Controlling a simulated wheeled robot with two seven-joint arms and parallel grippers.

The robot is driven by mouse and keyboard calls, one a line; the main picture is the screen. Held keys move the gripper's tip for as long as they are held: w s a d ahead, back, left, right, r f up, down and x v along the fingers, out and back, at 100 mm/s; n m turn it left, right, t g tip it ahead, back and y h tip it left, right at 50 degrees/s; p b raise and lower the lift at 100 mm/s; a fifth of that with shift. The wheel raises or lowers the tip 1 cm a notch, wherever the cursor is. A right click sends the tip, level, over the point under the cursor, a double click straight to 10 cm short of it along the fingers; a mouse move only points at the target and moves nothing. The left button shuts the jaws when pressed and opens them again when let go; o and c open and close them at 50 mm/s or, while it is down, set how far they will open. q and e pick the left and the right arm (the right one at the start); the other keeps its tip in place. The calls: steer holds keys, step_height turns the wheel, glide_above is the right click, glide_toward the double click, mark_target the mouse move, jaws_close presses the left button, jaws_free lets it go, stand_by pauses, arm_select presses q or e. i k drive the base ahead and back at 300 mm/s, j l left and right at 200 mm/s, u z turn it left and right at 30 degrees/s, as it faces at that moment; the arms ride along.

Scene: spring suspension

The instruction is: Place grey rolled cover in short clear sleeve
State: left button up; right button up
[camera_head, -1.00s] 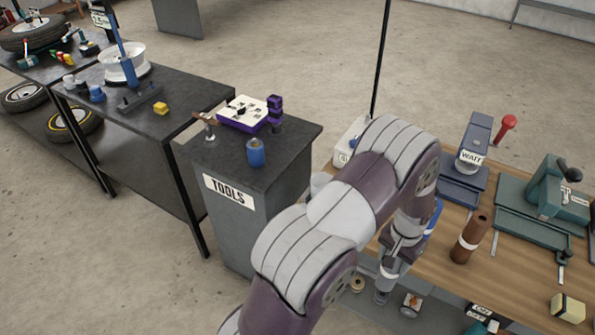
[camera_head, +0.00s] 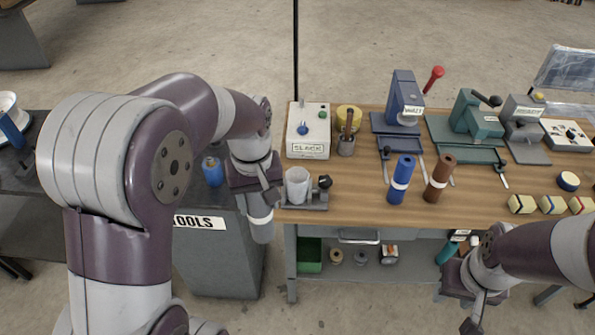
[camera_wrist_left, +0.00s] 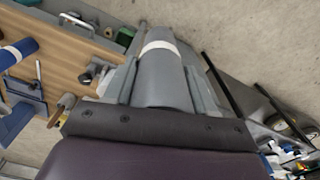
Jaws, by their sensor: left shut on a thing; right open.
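The grey rolled cover (camera_head: 260,230), with a white band, hangs roughly upright from my left gripper (camera_head: 258,192). It also shows in the left wrist view (camera_wrist_left: 162,85), lying between the two fingers. My left gripper is shut on it. The short clear sleeve (camera_head: 297,184) stands upright in a small fixture at the wooden bench's left front corner. The held cover is just left of the sleeve, apart from it in the picture, with its lower end below bench-top level. My right gripper (camera_head: 472,312) is open at the bottom right, in front of the bench; its fingertips are only partly clear.
Blue (camera_head: 401,178) and brown (camera_head: 439,178) rolls stand on the bench (camera_head: 350,205). The SLACK box (camera_head: 308,132) and WAIT machine (camera_head: 404,100) are behind. The TOOLS cabinet (camera_head: 215,255) is left, with a blue can (camera_head: 212,171) on top. A shelf lies under the bench.

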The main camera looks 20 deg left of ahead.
mark_target(296, 196)
steer(key=i, duration=0.95)
